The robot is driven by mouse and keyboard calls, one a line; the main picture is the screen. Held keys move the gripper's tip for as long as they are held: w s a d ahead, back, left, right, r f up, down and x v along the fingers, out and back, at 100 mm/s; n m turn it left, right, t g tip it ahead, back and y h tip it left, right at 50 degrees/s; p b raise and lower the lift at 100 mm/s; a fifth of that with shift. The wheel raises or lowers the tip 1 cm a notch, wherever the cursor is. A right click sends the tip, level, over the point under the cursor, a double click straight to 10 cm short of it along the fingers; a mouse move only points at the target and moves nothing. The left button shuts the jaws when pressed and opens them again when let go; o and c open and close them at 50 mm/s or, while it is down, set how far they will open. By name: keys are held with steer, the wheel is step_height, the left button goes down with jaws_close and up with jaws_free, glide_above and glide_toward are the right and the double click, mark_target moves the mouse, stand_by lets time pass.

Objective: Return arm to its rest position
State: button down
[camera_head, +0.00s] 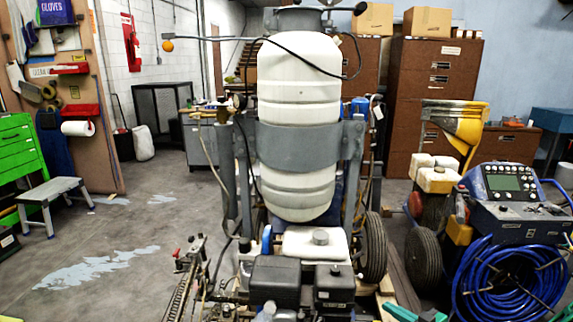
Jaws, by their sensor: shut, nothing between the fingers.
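My gripper and arm cannot be made out in the head view. The line striper stands upright in the middle, close in front of me. Its tall white tank (300,110) is held by a grey metal band (297,148) between upright posts. Black engine parts (275,281) and a smaller white tank (314,243) sit low at its front. A thin cable curves across the top of the tall tank.
A blue control unit (512,192) with a coiled blue hose (511,280) stands close at right. Brown cabinets (436,80) line the back. A grey step stool (54,197) and green drawers (20,150) are at left. The left floor (130,225) is mostly clear.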

steer(key=s+d+r+m+g+h, duration=0.2)
steer(key=s+r+m+g, duration=0.2)
steer(key=s+r, duration=0.6)
steer(key=s+d+r+m+g+h, duration=0.3)
steer(key=s+r, duration=0.6)
steer(key=s, duration=0.4)
steer(key=s+d+r+m+g+h, duration=0.2)
steer(key=s+r+m+g, duration=0.3)
steer(key=s+r, duration=0.5)
steer(key=shift+s+d+r+m+g+h, duration=0.25)
steer(key=shift+s+r+m+g+h, duration=0.05)
steer(key=shift+s, duration=0.45)
